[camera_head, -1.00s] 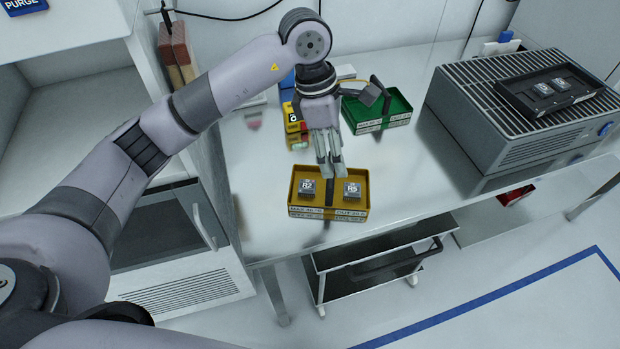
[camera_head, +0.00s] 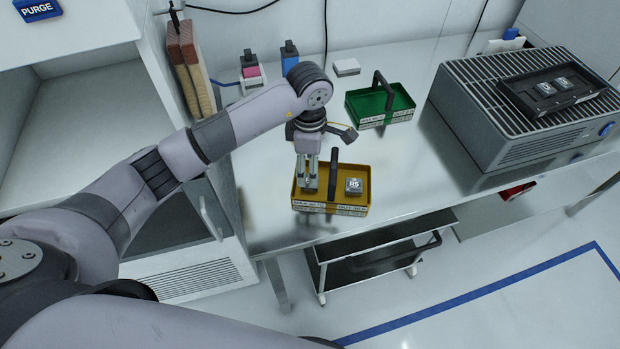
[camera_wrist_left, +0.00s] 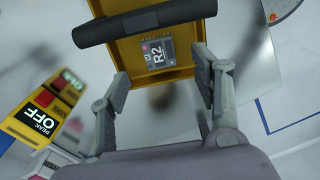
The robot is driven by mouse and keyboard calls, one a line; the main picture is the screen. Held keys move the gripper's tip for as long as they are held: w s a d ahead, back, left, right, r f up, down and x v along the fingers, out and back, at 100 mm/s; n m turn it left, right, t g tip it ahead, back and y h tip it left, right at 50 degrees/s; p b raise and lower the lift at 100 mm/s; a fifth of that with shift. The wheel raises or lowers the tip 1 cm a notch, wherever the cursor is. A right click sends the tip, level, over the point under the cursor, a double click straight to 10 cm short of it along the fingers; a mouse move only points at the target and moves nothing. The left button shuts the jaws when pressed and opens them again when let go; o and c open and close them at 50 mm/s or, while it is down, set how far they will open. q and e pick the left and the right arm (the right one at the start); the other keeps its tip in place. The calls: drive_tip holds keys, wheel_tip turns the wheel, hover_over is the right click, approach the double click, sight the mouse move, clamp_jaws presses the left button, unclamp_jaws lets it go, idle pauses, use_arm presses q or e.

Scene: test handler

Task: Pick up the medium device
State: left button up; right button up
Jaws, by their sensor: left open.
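The yellow tray (camera_head: 345,205) with a dark upright handle stands near the table's front edge. A small grey device marked R5 (camera_head: 354,186) sits in its right half. My left gripper (camera_head: 308,188) points down over the tray's left half and hides what lies there in the head view. In the left wrist view, a device marked R2 (camera_wrist_left: 157,55) lies in the tray, between and beyond the open, empty fingers (camera_wrist_left: 160,78). I cannot tell whether the fingertips touch it. No label says which device is medium. My right gripper is not in view.
A green tray (camera_head: 402,108) stands behind. A grey grilled machine (camera_head: 500,140) at the right bears a black tray with two small devices (camera_head: 553,86). In the left wrist view, the yellow tray's dark handle (camera_wrist_left: 150,22) crosses close by. A yellow box (camera_wrist_left: 38,118) stands at the left.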

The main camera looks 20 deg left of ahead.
use_arm(q)
wheel_tip(320, 180, down, 5)
drive_tip(key=shift+r+p, duration=0.1)
drive_tip(key=shift+p, duration=1.15)
drive_tip(key=shift+f, duration=0.3)
drive_tip(key=shift+c, duration=0.4)
drive_tip(key=c, duration=1.2)
drive_tip(key=shift+o, duration=0.2)
drive_tip(key=shift+r, duration=0.1)
wheel_tip(320, 180, up, 20)
drive_tip(key=b, duration=0.3)
drive_tip(key=shift+b, duration=0.4)
